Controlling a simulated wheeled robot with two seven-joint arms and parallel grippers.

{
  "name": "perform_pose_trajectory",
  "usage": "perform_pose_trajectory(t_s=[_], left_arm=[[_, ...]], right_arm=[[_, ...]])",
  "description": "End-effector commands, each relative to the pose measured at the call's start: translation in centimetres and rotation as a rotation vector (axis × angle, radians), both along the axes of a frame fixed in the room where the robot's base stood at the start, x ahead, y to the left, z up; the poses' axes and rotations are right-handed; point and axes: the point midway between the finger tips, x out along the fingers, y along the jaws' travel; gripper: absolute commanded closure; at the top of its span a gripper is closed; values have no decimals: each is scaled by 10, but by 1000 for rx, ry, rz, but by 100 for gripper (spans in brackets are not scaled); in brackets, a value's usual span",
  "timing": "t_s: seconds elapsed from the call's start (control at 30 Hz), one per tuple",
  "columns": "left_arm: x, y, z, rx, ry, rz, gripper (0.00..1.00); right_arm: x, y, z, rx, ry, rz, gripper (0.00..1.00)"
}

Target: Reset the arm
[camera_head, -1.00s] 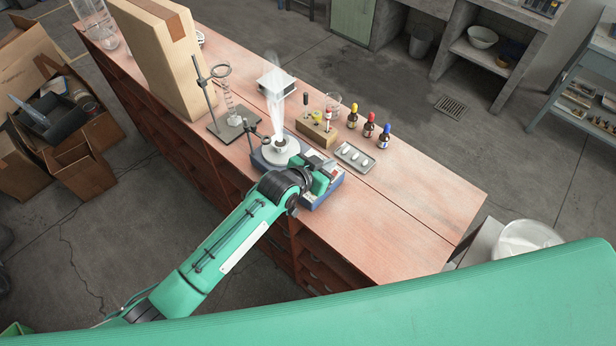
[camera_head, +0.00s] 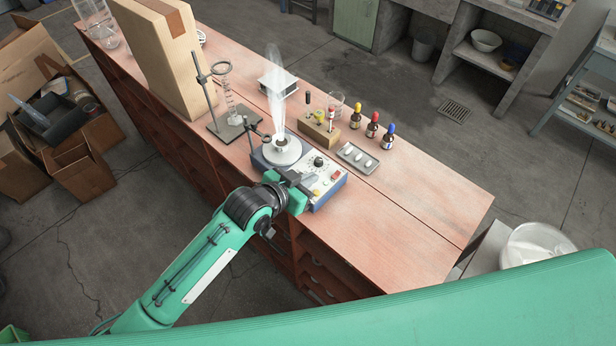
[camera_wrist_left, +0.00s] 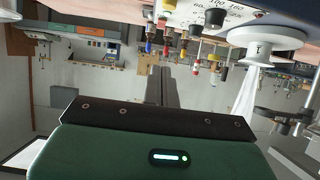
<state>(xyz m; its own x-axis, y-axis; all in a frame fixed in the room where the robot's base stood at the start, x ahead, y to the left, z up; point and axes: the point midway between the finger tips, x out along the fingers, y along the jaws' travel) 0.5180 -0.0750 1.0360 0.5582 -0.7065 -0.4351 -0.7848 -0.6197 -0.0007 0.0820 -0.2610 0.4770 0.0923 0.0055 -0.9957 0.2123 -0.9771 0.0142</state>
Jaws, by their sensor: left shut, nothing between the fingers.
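My left gripper (camera_head: 297,186) is at the front edge of the bench, at the near side of the blue-and-white stirrer (camera_head: 328,190), partly covering its front corner; I cannot tell whether they touch. In the left wrist view its dark fingers (camera_wrist_left: 162,86) are together with nothing between them. The stirrer's panel, with a black knob and a red switch, is mostly visible. A tall, tapering clear vessel (camera_head: 276,95) stands on its round white plate. The right gripper is out of view.
A ring stand (camera_head: 207,88) and a tall cardboard box (camera_head: 163,55) are left of the stirrer. A wooden rack (camera_head: 320,132), dropper bottles (camera_head: 372,125) and a metal tray (camera_head: 357,158) are on its right. The bench's right end (camera_head: 430,215) is clear.

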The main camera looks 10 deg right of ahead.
Motion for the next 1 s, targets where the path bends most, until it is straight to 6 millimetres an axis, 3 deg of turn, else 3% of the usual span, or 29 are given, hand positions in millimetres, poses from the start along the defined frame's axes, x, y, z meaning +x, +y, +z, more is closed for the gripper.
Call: perform_pose_trajectory(t_s=[0.3, 0.47, 0.57, 0.77, 1.0], left_arm=[[-1, 1, -1, 1, 4, 4, 100], [-15, 18, -5, 15, 53, 51, 100], [-31, 43, -11, 41, 113, 114, 100], [-73, 113, -29, 128, 265, 279, 100], [-140, 204, -48, 263, 460, 478, 100]], right_arm=[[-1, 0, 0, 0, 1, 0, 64], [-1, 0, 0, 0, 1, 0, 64], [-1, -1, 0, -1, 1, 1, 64], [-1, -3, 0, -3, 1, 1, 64], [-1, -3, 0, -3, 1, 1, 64]])
